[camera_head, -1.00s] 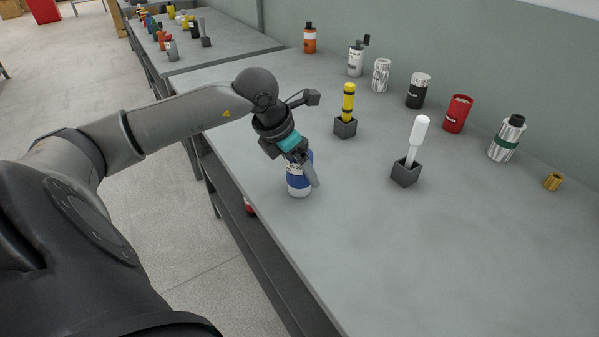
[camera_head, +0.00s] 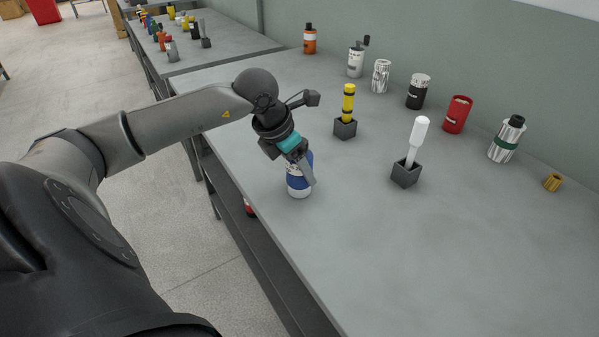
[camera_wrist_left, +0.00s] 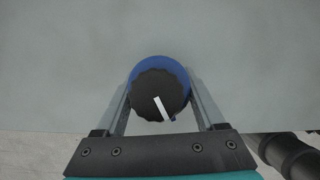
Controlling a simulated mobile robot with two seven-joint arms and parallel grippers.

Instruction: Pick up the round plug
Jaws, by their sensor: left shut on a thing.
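The round plug appears to be the blue and white cylinder (camera_head: 296,183) standing upright near the table's front edge. In the left wrist view its ribbed round black top with a white mark (camera_wrist_left: 157,94) is seen from above, with a blue rim behind it. My left gripper (camera_head: 302,177) points down over it, one finger along each side, and is shut on it. Its white base looks to rest on the table. The far finger and part of the upper body are hidden in the head view. My right gripper is not in view.
Close by on the grey table (camera_head: 260,95) stand a yellow handle in a dark block (camera_head: 345,128) and a white handle in another block (camera_head: 406,173). Several canisters line the wall side, with a small gold ribbed piece (camera_head: 553,183) at far right. The right foreground is clear.

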